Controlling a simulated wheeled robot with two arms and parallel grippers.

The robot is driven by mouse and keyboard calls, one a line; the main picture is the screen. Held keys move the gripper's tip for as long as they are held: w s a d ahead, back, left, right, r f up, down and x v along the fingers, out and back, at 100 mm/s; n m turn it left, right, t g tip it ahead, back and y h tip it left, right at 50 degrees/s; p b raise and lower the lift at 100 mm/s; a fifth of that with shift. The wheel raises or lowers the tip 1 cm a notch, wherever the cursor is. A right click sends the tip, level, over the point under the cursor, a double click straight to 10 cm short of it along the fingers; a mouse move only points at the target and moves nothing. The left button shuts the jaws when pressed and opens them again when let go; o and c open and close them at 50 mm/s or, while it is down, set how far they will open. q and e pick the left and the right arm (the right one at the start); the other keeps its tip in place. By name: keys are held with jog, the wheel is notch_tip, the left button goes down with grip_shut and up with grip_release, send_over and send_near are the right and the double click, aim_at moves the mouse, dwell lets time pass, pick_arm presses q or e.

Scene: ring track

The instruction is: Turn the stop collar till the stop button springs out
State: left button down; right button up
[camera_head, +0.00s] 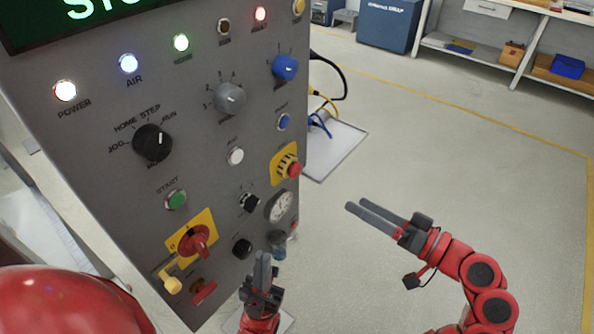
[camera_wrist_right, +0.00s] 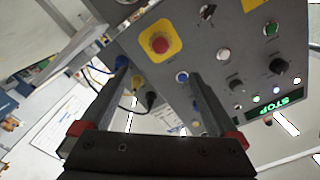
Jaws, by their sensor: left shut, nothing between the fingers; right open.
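The red stop button (camera_head: 293,169) is on a yellow plate at the right side of the grey panel. A dark and yellow banded collar (camera_head: 284,165) appears around its base. In the right wrist view the red button (camera_wrist_right: 160,43) faces the camera on its yellow plate (camera_wrist_right: 148,28); the collar is hard to make out there. My right gripper (camera_head: 358,205) is open and empty, right of and below the button, its fingers pointing toward the panel and apart from it. My left gripper (camera_head: 263,258) is shut and empty before the panel's lower edge.
The panel (camera_head: 110,170) carries knobs, lamps and a red rotary switch (camera_head: 195,242) on a yellow plate. A gauge (camera_head: 280,206) sits below the stop button. Cables (camera_head: 325,110) hang behind the panel's right edge. The floor (camera_head: 430,150) to the right is clear.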

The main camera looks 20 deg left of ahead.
aim_at(299, 172)
jog(key=p+x, duration=0.2)
jog(key=x, duration=1.5)
jog(key=shift+a+p, duration=0.1)
jog(key=shift+p, duration=0.3)
jog(key=c, duration=1.4)
